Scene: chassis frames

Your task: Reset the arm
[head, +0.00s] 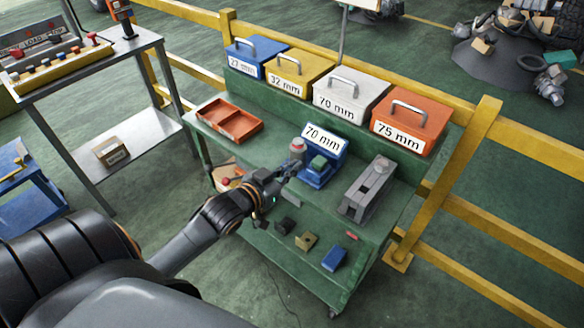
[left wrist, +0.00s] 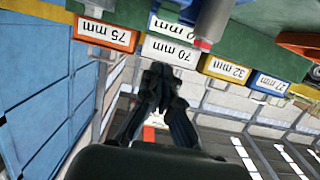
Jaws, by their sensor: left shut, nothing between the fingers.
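My left arm reaches in from the lower left of the head view. My left gripper (head: 284,178) is shut and empty, at the near side of the green cart, beside a blue device (head: 318,168) with a grey-and-red knob (head: 298,148) and a 70 mm sign. I cannot tell whether the fingers touch the device. In the left wrist view the closed black fingers (left wrist: 160,85) point toward the labelled boxes, which appear upside down. My right gripper is not in view.
Blue (head: 255,55), yellow (head: 298,72), grey (head: 345,95) and orange (head: 410,120) boxes line the cart's (head: 335,205) upper shelf. An orange tray (head: 229,120) and a grey metal fixture (head: 367,188) flank the device. A metal table (head: 130,50) stands left. Yellow rails (head: 520,145) run behind.

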